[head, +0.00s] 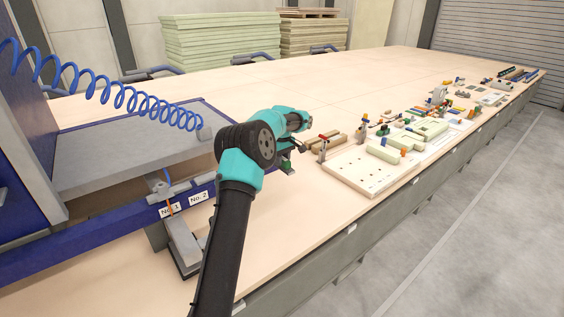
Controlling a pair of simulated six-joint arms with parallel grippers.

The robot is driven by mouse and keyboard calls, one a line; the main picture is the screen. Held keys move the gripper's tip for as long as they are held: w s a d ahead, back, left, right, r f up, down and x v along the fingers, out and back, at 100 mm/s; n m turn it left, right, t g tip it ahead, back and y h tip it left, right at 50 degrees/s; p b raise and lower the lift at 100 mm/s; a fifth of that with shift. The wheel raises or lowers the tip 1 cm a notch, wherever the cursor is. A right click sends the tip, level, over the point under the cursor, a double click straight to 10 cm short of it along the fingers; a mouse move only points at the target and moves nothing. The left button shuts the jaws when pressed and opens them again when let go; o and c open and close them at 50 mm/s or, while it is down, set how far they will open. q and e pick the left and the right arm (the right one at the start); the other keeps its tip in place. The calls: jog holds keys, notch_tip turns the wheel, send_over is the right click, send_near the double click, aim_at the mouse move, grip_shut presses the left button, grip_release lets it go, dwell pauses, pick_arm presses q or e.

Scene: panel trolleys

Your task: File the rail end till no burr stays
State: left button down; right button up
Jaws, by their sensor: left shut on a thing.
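My left gripper (293,148) is at the end of the dark and teal arm, over the near part of the long wooden table. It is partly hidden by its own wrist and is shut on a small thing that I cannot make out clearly. A small dark and green piece (285,166) shows just below it, close to the table. A blue trolley rail (120,224) with No. 1 and No. 2 labels runs at the left, apart from the gripper. I cannot make out a file or a burr at this size. My right gripper is not in view.
A pale board with holes (362,180) lies right of the gripper, with clamps and many small parts beyond. A grey shelf (130,163) and a coiled blue hose (130,97) are at the left. The table's (330,85) far middle is clear.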

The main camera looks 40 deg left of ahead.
pick_arm(q)
jog(key=shift+r, duration=0.15)
jog(key=shift+r, duration=2.95)
jog(key=w+d+f+m, duration=0.35)
jog(key=d+f, duration=0.35)
jog(key=d, duration=0.6)
jog(key=w+d+f+m, duration=0.35)
jog(key=d+f, duration=0.45)
jog(key=d, duration=0.4)
jog(key=s+d+f+m, duration=0.3)
jog(key=d+f, duration=0.1)
jog(key=d, duration=0.5)
jog(key=s+d+f+m, duration=0.2)
jog(key=s+d+f, duration=0.1)
jog(key=d, duration=0.7)
jog(key=s+d+f+m, duration=0.3)
jog(key=d+f, duration=0.3)
jog(key=d, duration=0.3)
jog(key=shift+s+d+m, duration=0.25)
jog(key=shift+d+m, duration=0.05)
